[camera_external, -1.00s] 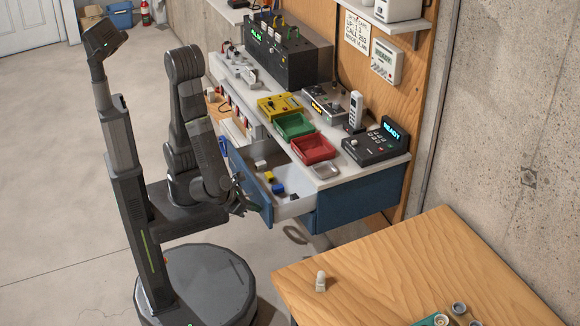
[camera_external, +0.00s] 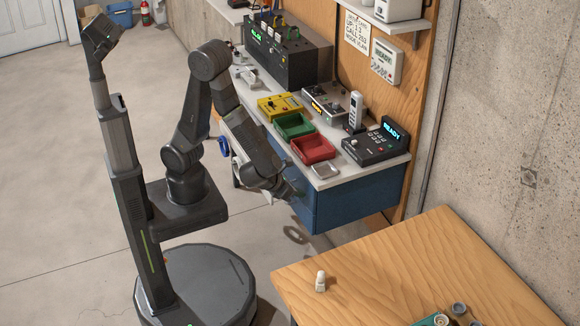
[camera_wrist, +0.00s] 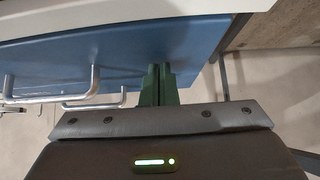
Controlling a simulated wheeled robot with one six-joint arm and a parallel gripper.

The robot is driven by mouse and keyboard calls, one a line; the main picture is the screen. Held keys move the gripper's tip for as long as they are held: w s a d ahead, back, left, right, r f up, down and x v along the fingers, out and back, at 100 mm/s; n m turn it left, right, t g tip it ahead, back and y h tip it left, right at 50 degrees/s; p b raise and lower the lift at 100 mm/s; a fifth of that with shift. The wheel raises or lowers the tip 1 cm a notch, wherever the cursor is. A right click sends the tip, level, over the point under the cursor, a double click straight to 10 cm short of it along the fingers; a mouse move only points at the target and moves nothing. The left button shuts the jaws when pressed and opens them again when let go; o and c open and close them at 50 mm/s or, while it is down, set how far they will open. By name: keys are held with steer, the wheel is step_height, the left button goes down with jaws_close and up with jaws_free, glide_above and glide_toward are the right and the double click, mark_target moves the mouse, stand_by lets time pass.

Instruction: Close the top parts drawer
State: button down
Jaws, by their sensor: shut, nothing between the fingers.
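The blue drawer unit (camera_external: 345,203) hangs under the white workbench. No open drawer interior shows; the top parts drawer's front (camera_wrist: 110,50) appears about flush under the bench edge in the wrist view, though my arm hides much of it in the outside view. A silver bar handle (camera_wrist: 60,97) shows at the left of the wrist view. My gripper (camera_external: 297,197) is shut and empty, its green fingers (camera_wrist: 158,82) pointing at the blue front, right of the handle. They are at or very close to the front; I cannot tell whether they touch.
The white benchtop (camera_external: 330,181) holds a red bin (camera_external: 313,149), a green bin (camera_external: 294,126), a yellow box (camera_external: 280,106) and a phone console (camera_external: 374,146). A wooden table (camera_external: 400,265) with a small white bottle (camera_external: 320,281) stands at the front right.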

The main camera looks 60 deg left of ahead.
steer(key=shift+w+r, duration=0.2)
steer(key=shift+w, duration=0.1)
steer(key=shift+s, duration=0.15)
steer(key=s+f+v, duration=0.2)
steer(key=v, duration=1.1)
steer(key=shift+f+p, duration=0.2)
steer(key=shift+p, duration=0.25)
steer(key=shift+f, duration=0.1)
steer(key=w+r+b+x, duration=0.1)
steer(key=r+x, duration=0.1)
steer(key=x, duration=1)
steer(key=shift+w+f, duration=0.25)
steer(key=shift+w, duration=0.3)
